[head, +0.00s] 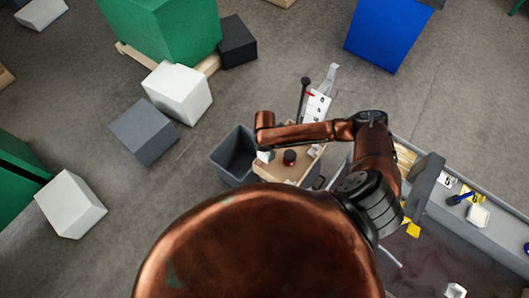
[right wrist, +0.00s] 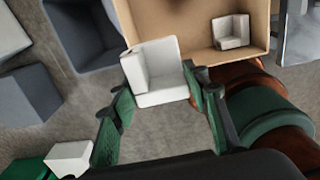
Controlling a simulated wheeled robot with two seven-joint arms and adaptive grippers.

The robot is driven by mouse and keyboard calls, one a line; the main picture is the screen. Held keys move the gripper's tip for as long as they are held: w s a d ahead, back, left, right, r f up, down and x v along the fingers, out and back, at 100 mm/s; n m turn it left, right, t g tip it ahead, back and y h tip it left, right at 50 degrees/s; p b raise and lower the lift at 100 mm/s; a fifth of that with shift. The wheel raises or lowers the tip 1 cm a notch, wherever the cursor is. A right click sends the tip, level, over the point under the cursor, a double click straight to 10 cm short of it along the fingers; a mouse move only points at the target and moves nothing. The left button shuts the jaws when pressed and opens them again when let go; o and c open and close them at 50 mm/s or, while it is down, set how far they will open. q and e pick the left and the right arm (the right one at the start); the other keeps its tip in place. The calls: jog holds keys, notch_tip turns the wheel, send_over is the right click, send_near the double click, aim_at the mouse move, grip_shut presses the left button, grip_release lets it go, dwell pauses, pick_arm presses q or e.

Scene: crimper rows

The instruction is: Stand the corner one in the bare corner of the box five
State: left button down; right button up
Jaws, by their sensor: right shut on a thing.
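A white L-shaped corner piece (right wrist: 155,72) is held between the green-padded fingers of my right gripper (right wrist: 160,90). It sits just off the near-left edge of an open cardboard box (right wrist: 185,22), overlapping that edge in the picture; the height gap cannot be told. A second white corner piece (right wrist: 231,32) is inside the box, in its near-right corner as the right wrist view shows it. In the head view the box (head: 306,168) lies partly under my right arm, with a white piece (head: 265,156) at its left end. No box number is readable. My left gripper is out of view.
A grey open bin (head: 232,155) stands against the box's left side. A thin dark post (head: 303,98) and a labelled white panel (head: 318,105) rise behind it. A grey bench (head: 480,225) with small items runs along the right. White and grey blocks lie on the floor at left.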

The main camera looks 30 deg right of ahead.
jog(key=shift+f+b, duration=3.8)
jog(key=shift+f, duration=4.35)
jog(key=o, duration=0.8)
jog(key=shift+r, duration=0.1)
